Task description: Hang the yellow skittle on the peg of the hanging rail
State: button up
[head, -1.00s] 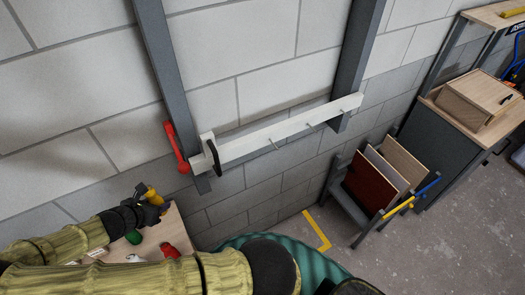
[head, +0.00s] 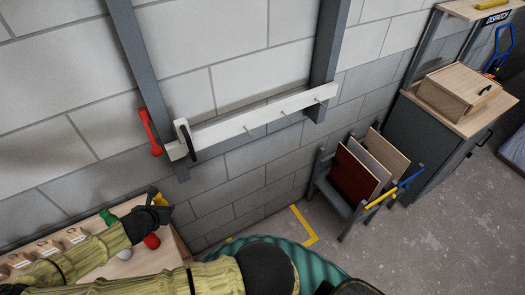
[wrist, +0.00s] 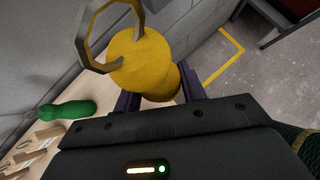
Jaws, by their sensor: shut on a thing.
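The yellow skittle (wrist: 150,68) is between my gripper's jaws in the wrist view, with a metal ring (wrist: 82,38) at its head. In the head view, only a little of the yellow skittle (head: 159,198) shows at my gripper (head: 160,207). My gripper is shut on it, above the wooden table at lower left. The white hanging rail (head: 225,127) is fixed across two grey posts on the wall, up and right of my gripper. Thin pegs (head: 283,113) stick out along it, and I see nothing hanging on them. The skittle is apart from the rail.
A red long thing (head: 150,132) and a black handle (head: 187,140) are at the rail's left end. A green skittle (head: 107,217), a red thing (head: 152,241) and wooden blocks (head: 75,235) are on the table. A board rack (head: 345,205) stands right; floor between is open.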

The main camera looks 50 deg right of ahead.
jog(key=d+f+n+t+y+b, duration=0.4)
jog(key=f+n+y+b, duration=0.3)
jog(key=f+n+b, duration=0.3)
notch_tip(320, 180, down, 3)
jog(key=shift+d+r+n, duration=0.1)
jog(key=shift+d+n, duration=0.3)
jog(key=shift+s, duration=0.1)
